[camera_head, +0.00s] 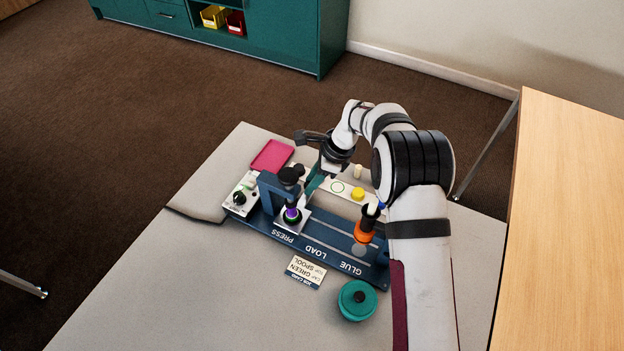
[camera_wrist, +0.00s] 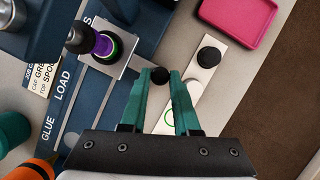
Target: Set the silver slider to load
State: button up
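The silver slider (camera_head: 305,217) is a square plate on the blue base, at the PRESS end of its track. It also shows in the wrist view (camera_wrist: 123,58). A spool (camera_head: 291,213) with purple and green parts stands on it, beneath the dark press (camera_wrist: 78,37). A black knob (camera_wrist: 160,74) sits at the end of the slider's narrow side arm. My gripper (camera_wrist: 161,76) has its teal fingertips on both sides of this knob. Whether they touch it is unclear. The LOAD label (camera_head: 314,249) is mid-base, between PRESS and GLUE.
An orange and black glue station (camera_head: 364,233) stands at the GLUE end. A white strip (camera_wrist: 206,76) with caps lies alongside the base. A pink tray (camera_head: 271,156), a job card (camera_head: 306,271) and a teal round container (camera_head: 357,300) are nearby. The track beside LOAD looks clear.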

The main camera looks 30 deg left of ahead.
grip_shut()
dwell(0.9)
jog(key=shift+d, duration=0.1)
jog(key=d, duration=0.8)
jog(key=shift+d, duration=0.15)
jog(key=o, duration=0.8)
grip_release()
